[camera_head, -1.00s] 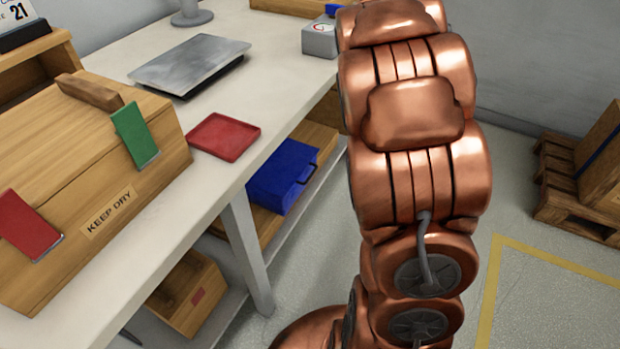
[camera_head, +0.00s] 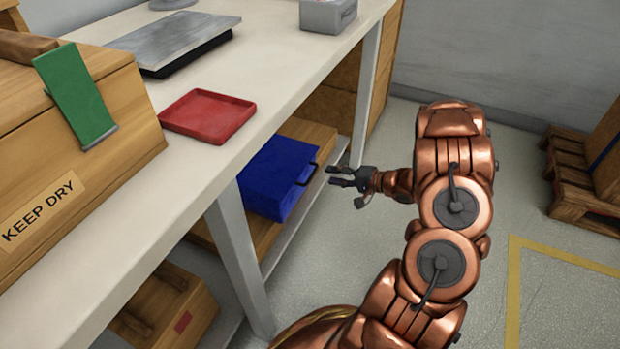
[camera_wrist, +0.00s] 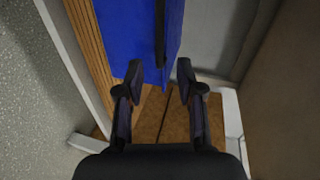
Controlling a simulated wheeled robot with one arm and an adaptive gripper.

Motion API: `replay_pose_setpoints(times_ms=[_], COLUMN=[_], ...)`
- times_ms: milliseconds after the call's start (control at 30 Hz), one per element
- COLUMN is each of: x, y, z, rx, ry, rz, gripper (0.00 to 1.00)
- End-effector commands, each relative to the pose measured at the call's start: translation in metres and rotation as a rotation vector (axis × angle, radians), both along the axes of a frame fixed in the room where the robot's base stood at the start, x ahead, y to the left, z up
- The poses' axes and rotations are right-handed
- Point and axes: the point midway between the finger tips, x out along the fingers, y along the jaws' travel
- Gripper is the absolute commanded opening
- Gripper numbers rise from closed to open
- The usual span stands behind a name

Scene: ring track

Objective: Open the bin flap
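I cannot make out a bin with a flap in either view. My gripper (camera_head: 345,184) is open and empty. In the head view it is low beside the workbench, just right of a blue case (camera_head: 270,178) on the lower shelf. In the wrist view the two fingers of my gripper (camera_wrist: 159,68) are spread apart. The blue case (camera_wrist: 120,35) with its dark handle shows beyond them, and the handle appears between the fingertips without visible contact.
The workbench top (camera_head: 300,65) holds a wooden KEEP DRY box (camera_head: 120,100), a red tray (camera_head: 208,115), a flat metal scale (camera_head: 175,38) and a grey box (camera_head: 328,14). A small wooden crate (camera_head: 165,312) stands below.

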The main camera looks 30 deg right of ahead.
Motion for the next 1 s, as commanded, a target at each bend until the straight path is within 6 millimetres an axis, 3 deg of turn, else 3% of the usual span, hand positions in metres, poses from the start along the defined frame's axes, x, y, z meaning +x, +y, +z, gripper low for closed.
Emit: replay_pose_setpoints(times_ms=[233,700,1000], x=[-0.004,0.044,0.056], y=[0.007,0.035,0.044], z=[-0.006,-0.019,-0.020], rx=[0.075,0.071,0.071], ry=[-0.013,-0.013,-0.013], rz=[0.012,0.012,0.012], gripper=[0.37,0.37,0.37])
